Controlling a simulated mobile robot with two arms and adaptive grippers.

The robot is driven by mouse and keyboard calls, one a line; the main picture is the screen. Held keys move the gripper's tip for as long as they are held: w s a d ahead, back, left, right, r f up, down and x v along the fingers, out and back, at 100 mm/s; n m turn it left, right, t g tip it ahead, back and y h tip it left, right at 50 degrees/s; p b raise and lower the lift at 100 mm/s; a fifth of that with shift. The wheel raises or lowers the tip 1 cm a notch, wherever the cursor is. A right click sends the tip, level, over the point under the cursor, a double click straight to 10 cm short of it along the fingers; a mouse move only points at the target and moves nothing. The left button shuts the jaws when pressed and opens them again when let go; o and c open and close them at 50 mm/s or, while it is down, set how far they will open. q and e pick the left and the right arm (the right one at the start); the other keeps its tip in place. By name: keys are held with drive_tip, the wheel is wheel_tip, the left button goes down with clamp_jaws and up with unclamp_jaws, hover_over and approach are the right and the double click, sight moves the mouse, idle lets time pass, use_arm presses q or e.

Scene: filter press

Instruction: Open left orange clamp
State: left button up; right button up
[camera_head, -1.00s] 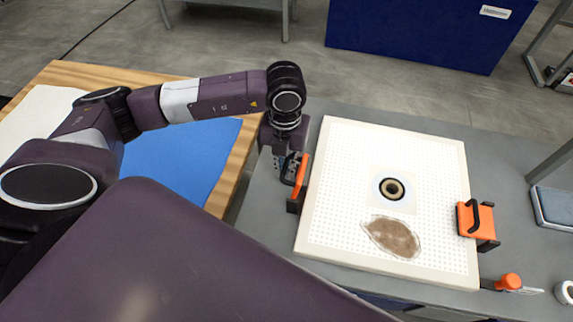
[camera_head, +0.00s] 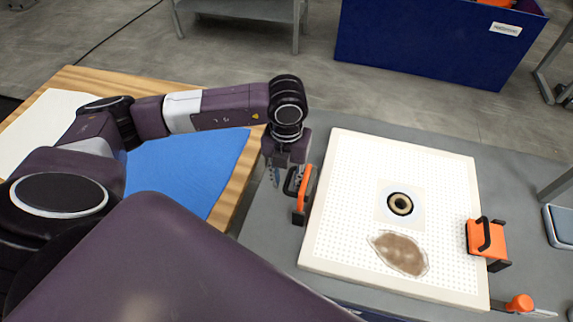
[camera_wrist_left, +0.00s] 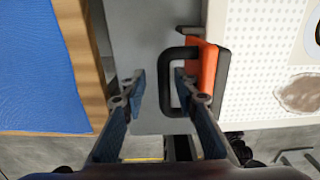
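The left orange clamp (camera_head: 306,187) is at the left edge of the white perforated plate (camera_head: 325,246). Its orange face looks upright along that edge, and its black loop handle points left. My left gripper (camera_head: 283,178) is at this handle, partly hidden by the wrist. In the left wrist view, my gripper (camera_wrist_left: 160,73) is open. The black handle (camera_wrist_left: 164,82) lies between the fingers, with the right finger inside the loop beside the orange face (camera_wrist_left: 207,66). I see a gap between the left finger and the handle. My right gripper is not in view.
A second orange clamp (camera_head: 483,240) lies over the plate's right edge. An orange-handled tool (camera_head: 519,302) lies at lower right. A wooden table (camera_head: 237,178) with a blue sheet (camera_head: 190,165) stands at left. A blue bin (camera_head: 425,45) stands behind.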

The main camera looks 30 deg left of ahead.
use_arm(q)
drive_tip(key=shift+d+r+p, duration=0.1)
drive_tip(key=shift+r+p, duration=2.3)
drive_tip(key=shift+r, duration=1.65)
